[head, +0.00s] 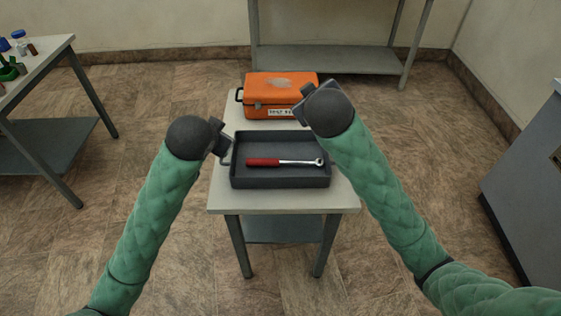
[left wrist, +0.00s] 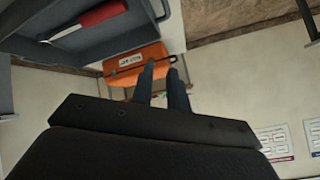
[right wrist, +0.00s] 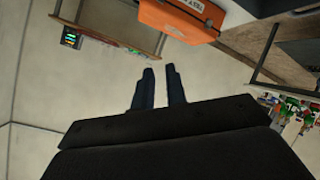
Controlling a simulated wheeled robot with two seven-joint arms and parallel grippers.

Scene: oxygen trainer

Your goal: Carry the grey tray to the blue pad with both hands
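The grey tray (head: 280,184) rests on a small light table, with a red-handled ratchet (head: 285,162) lying inside. My left gripper (head: 222,140) is close to the tray's left handle. In the left wrist view its fingers (left wrist: 162,82) are apart with nothing between them, and the tray (left wrist: 100,39) shows at top left. My right gripper (head: 303,103) is by the front right of the orange toolbox, behind the tray's right side; its fingers (right wrist: 159,85) are apart and empty in the right wrist view. I see no blue pad in any view.
The orange toolbox (head: 281,91) stands on the same table (head: 285,203), just behind the tray. A side table (head: 45,66) with bottles is at the left, a grey cabinet (head: 525,185) at the right, and a shelf (head: 325,59) by the back wall. Floor between is clear.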

